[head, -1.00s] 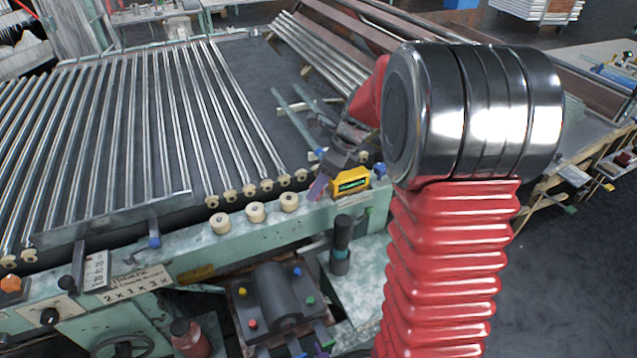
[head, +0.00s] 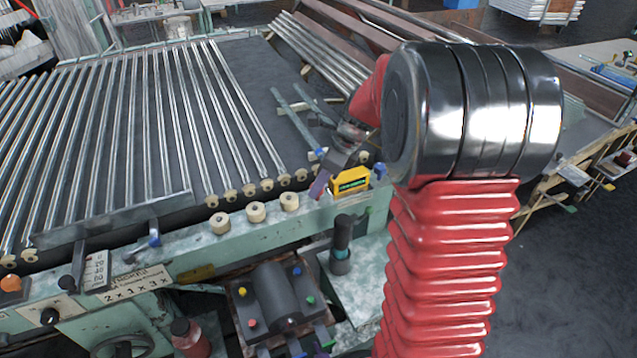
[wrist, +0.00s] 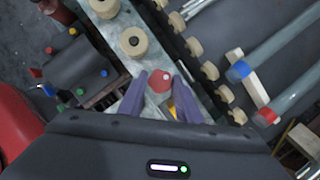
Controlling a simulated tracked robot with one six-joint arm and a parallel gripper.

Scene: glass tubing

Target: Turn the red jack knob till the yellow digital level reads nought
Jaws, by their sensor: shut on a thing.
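The yellow digital level (head: 350,181) sits on the pale green machine rail, right beside my gripper. Its small display shows green, but the reading is too small to make out. The red jack knob (wrist: 159,82) shows in the wrist view between the two purple fingers of my gripper (wrist: 160,92), which is shut on it. A sliver of yellow shows between the fingers below the knob. In the head view my gripper (head: 320,184) points down to the rail just left of the level; its fingers hide the knob there.
Cream rollers (head: 256,212) stand along the rail left of my gripper. Long glass or metal tubes (head: 130,120) lie on the bed behind. A dark cylinder (head: 275,295) with coloured knobs sits below the rail.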

